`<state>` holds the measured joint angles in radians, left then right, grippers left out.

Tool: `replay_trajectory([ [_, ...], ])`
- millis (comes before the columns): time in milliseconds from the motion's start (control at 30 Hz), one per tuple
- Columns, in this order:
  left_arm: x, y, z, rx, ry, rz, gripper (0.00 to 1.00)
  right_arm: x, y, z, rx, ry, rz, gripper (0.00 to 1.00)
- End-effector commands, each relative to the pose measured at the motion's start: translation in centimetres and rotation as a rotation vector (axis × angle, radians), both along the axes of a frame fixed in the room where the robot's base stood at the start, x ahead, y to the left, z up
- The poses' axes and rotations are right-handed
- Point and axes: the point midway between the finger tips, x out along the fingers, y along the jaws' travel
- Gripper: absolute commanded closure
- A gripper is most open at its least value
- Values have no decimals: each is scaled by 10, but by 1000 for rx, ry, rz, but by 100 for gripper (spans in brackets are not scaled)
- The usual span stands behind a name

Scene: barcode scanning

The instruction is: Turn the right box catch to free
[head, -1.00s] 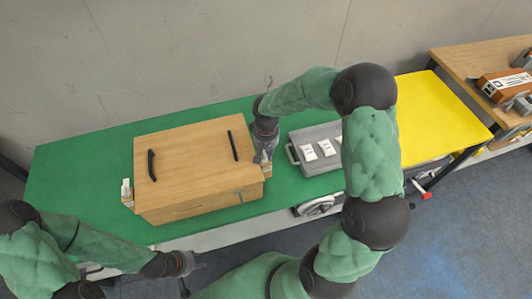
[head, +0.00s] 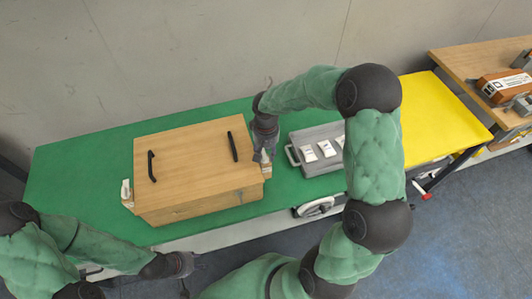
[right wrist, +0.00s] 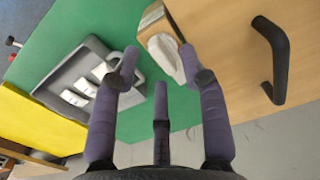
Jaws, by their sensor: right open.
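The wooden box (head: 195,165) stands on the green table top with its lid down. Its right catch (head: 266,168) is a pale lever on a small wooden block at the box's right side. The catch also shows in the right wrist view (right wrist: 168,57). My right gripper (head: 262,155) is at this catch, partly covering it in the head view. In the right wrist view it is open (right wrist: 158,66), with one fingertip close beside the lever; I cannot tell whether they touch. The left catch (head: 126,190) is at the box's left side. My left gripper (head: 187,268) is low, in front of the table.
Two black handles (head: 152,166) stand on the lid. A grey case (head: 312,150) with several white packets lies just right of the box. A yellow surface (head: 430,115) is further right. A white scanner-like object (head: 318,207) hangs at the table's front edge.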

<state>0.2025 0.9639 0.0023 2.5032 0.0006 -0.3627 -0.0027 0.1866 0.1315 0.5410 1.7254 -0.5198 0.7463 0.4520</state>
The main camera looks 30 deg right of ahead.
Motion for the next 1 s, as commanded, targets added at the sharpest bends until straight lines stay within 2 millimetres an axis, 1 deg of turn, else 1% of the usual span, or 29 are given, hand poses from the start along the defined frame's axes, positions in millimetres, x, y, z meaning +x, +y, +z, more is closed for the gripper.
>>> replay_trajectory([
  [33,0,0,0,0,0,0,60,1,0,9,0,-4,0,56],
  [300,0,0,0,0,0,0,60,1,0,63,0,-5,1,56],
  [500,0,0,0,0,0,0,60,0,0,92,0,-2,1,56],
  [600,0,0,0,0,0,0,60,0,1,101,1,-1,1,56],
  [700,0,0,0,0,0,0,60,0,0,105,1,1,0,56],
  [1000,0,0,0,0,0,0,60,0,0,106,0,1,1,56],
])
